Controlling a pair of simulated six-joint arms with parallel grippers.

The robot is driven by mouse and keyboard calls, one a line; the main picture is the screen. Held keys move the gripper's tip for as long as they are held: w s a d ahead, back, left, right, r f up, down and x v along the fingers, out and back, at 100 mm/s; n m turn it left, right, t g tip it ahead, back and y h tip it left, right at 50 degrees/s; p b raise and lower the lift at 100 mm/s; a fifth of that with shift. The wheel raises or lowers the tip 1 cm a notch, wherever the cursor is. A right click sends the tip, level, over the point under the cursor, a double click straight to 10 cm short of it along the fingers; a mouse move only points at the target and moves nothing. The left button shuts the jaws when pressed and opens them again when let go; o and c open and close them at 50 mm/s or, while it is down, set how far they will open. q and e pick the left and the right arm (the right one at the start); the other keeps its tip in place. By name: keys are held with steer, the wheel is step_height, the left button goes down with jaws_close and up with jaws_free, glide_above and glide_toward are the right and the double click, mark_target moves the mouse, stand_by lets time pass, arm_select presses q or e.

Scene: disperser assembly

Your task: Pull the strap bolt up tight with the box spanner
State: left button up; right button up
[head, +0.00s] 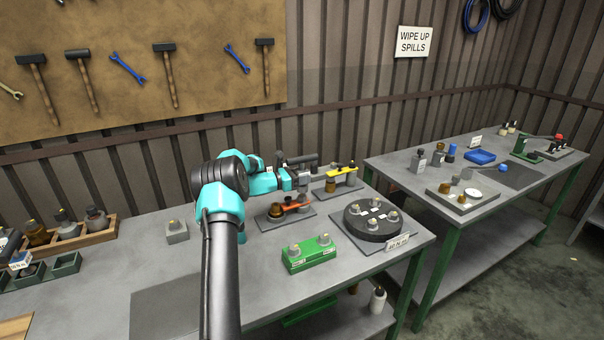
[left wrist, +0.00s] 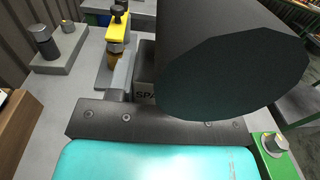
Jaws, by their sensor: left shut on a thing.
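My left gripper (head: 298,180) reaches over the bench from the left, shut on a dark spanner (head: 300,158). A big dark cylinder (left wrist: 230,70), apparently the spanner's end, fills much of the left wrist view. A grey holder (left wrist: 145,60), lettered "SPA", stands close behind it; I cannot tell whether the spanner touches it. A yellow strap (head: 345,171) with a dark bolt crosses a brown bottle on a grey plate; the strap also shows in the left wrist view (left wrist: 118,27).
A round black fixture (head: 372,222) with several metal knobs and a green block (head: 309,254) stand at the bench's right front. A wooden tray of bottles (head: 84,238) is at the left. A second bench (head: 400,170) stands beyond a gap.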

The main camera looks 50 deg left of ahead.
mark_target(302, 198)
arm_select(q)
steer(key=n+y, duration=0.1)
steer(key=y, duration=0.1)
steer(key=n+y, duration=0.2)
steer(key=f+n+t+y, duration=0.1)
steer(key=y, duration=0.2)
steer(key=shift+n, duration=0.3)
steer(key=shift+f, duration=1.25)
stand_by(0.9)
steer(key=shift+r, duration=1.15)
steer(key=shift+f, duration=1.15)
steer(key=shift+r, duration=1.15)
steer(key=shift+f, duration=1.2)
